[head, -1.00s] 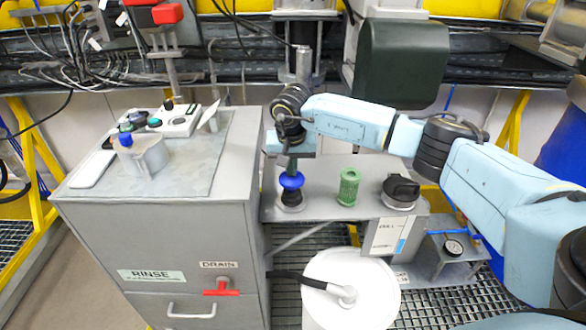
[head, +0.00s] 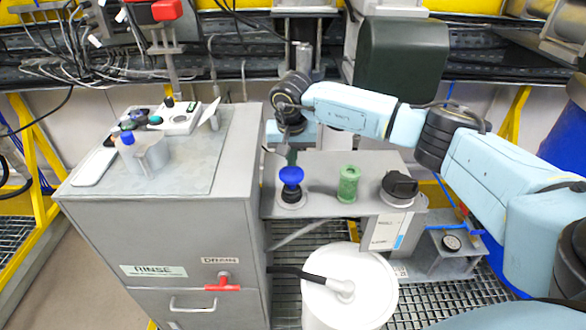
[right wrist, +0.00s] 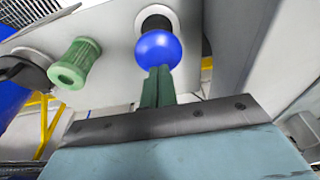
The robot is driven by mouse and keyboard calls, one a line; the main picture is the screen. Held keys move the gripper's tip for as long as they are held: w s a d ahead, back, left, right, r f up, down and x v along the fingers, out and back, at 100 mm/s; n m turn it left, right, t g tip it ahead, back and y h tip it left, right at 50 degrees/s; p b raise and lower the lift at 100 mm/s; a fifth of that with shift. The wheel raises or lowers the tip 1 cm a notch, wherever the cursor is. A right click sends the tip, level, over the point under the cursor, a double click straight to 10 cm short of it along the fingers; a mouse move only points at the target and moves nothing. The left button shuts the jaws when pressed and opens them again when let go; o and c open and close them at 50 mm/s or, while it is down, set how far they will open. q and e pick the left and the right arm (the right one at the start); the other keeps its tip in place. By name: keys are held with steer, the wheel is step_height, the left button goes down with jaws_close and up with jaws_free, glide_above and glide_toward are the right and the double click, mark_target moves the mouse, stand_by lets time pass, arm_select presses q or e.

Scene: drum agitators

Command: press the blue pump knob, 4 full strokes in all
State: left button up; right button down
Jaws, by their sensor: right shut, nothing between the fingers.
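The blue pump knob (head: 291,175) stands on a dark round base on the grey shelf, left of a green ribbed cylinder (head: 348,184). A short stretch of dark stem shows under the knob. My right gripper (head: 292,158) points down just above the knob, its green fingers shut together and empty. In the right wrist view the fingertips (right wrist: 159,72) lie at the edge of the blue knob (right wrist: 158,50); I cannot tell whether they touch it. My left gripper is not in view.
A black-capped fitting (head: 399,188) stands right of the green cylinder (right wrist: 76,63). A grey cabinet (head: 200,235) with a red drain handle (head: 222,283) is at left. A white drum (head: 350,290) stands below the shelf. A dark green housing (head: 400,65) hangs behind my arm.

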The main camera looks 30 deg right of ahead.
step_height(320, 180, up, 6)
steer(key=p, duration=0.3)
steer(key=shift+f, duration=0.15)
steer(key=shift+f, duration=0.1)
stand_by(0.3)
